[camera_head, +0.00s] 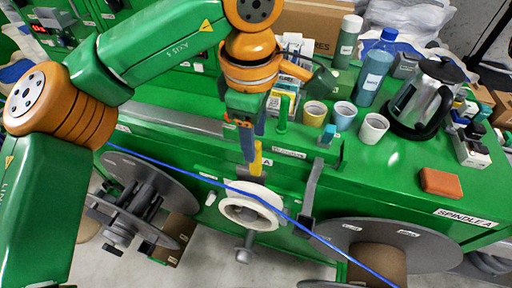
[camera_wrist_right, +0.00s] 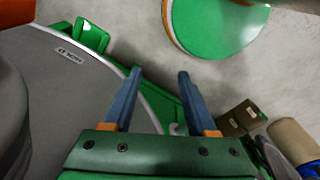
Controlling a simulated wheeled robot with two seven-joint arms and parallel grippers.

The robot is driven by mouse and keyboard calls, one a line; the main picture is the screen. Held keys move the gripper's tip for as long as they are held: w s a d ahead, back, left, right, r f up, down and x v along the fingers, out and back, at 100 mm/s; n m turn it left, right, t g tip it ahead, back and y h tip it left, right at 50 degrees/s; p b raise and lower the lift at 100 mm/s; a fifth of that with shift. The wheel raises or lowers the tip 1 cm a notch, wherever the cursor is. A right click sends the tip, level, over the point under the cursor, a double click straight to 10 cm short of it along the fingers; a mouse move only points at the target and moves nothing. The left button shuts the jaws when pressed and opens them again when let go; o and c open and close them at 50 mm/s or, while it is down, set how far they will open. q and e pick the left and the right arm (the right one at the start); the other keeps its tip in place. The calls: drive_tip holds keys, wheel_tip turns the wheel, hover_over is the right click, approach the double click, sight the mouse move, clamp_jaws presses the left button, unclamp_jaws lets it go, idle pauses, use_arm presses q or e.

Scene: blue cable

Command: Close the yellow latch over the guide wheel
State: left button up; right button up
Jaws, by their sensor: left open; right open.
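The yellow latch (camera_head: 257,160) stands upright just above the white guide wheel (camera_head: 236,214). The blue cable (camera_head: 181,174) runs from the left, across the guide wheel, down to the lower right. My left gripper (camera_head: 249,152) points down right beside the latch, with its blue fingers close to it; whether they touch I cannot tell. The left gripper is open, though its fingers overlap in this view. My right gripper (camera_wrist_right: 159,74) is open and empty in the right wrist view, with floor beyond its fingers. It does not show in the head view.
A grey reel (camera_head: 177,198) is left of the wheel, and the spindle A reel (camera_head: 412,240) is at lower right. A grey upright bar (camera_head: 311,190) stands right of the wheel. Cups (camera_head: 374,129), a blue bottle (camera_head: 374,72), a kettle (camera_head: 424,98) and an orange block (camera_head: 441,182) stand on the green bench.

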use_arm(q)
drive_tip(key=p, duration=0.1)
hover_over(256, 175)
drive_tip(key=f, duration=0.5)
drive_tip(key=shift+w+a+f, duration=0.1)
drive_tip(key=shift+w+a, duration=0.05)
drive_tip(key=shift+w, duration=0.2)
drive_tip(key=shift+w+f, duration=0.15)
drive_tip(key=shift+s, duration=0.3)
drive_tip(key=c, duration=0.5)
clamp_jaws()
